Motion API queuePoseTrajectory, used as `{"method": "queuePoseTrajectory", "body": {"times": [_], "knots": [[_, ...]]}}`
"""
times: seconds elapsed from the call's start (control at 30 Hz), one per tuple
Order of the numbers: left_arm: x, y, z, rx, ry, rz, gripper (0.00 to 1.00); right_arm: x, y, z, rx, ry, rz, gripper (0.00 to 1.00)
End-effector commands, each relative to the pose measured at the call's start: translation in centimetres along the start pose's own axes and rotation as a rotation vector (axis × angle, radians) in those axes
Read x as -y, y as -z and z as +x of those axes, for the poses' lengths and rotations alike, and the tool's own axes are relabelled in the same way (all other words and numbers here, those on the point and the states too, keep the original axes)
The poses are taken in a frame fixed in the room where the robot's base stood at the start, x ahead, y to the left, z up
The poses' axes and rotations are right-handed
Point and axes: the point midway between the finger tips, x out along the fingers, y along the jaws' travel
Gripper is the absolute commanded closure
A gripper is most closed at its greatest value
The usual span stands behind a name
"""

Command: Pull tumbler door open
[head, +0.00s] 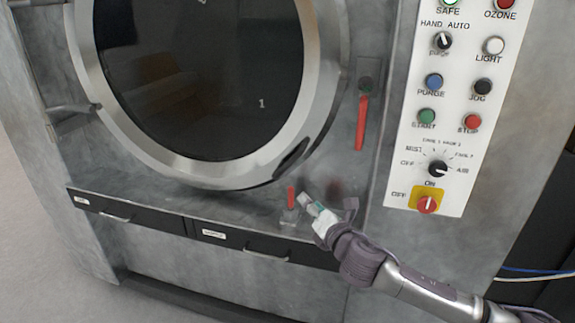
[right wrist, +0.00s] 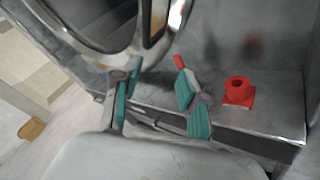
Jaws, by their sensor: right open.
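The round tumbler door (head: 180,170) has a wide metal ring around dark glass and looks shut in the head view. A dark slot-like grip (head: 291,159) sits on the ring's lower right. My right gripper (head: 327,204) is open and empty, below and right of that grip, apart from it. In the right wrist view, its teal-padded fingers (right wrist: 156,92) are spread, and the ring (right wrist: 128,48) with the grip (right wrist: 155,20) is above them. My left gripper is in neither view.
A red lever (head: 361,122) hangs right of the door. A small red-handled part (head: 291,198) stands by my right gripper. A red fitting (right wrist: 238,91) is on the ledge. Drawers (head: 240,240) run below; a control panel (head: 460,110) is at right.

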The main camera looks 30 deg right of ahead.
Motion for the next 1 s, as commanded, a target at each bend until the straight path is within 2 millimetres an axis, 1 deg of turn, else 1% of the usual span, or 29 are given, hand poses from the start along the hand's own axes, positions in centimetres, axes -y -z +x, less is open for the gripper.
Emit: {"method": "queuePoseTrajectory", "body": {"times": [0.03, 0.07, 0.13, 0.2, 0.37, 0.47, 0.8, 0.9, 1.0], "knots": [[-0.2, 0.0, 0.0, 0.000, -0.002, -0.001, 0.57, -0.9, -1.3, 0.7, 0.014, -0.039, -0.089, 0.57], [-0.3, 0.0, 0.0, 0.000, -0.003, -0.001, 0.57, -1.3, -1.8, 0.9, 0.019, -0.057, -0.131, 0.57], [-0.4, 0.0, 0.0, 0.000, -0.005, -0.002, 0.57, -1.9, -2.6, 1.3, 0.028, -0.083, -0.194, 0.57], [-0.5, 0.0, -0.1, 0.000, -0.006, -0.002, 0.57, -2.1, -2.9, 1.7, 0.032, -0.093, -0.217, 0.57], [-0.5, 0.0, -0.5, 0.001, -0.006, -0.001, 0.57, -2.3, -3.0, 3.2, 0.034, -0.092, -0.214, 0.57], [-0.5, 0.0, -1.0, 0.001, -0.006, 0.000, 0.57, -2.6, -3.1, 4.8, 0.034, -0.091, -0.212, 0.57], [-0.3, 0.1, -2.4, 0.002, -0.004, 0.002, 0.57, -3.1, -3.1, 11.2, 0.032, -0.088, -0.208, 0.57], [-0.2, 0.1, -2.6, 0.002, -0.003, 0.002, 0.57, -3.3, -3.1, 12.8, 0.031, -0.090, -0.209, 0.57], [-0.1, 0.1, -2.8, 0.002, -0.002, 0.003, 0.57, -3.2, -3.1, 13.9, 0.031, -0.089, -0.210, 0.57]]}}
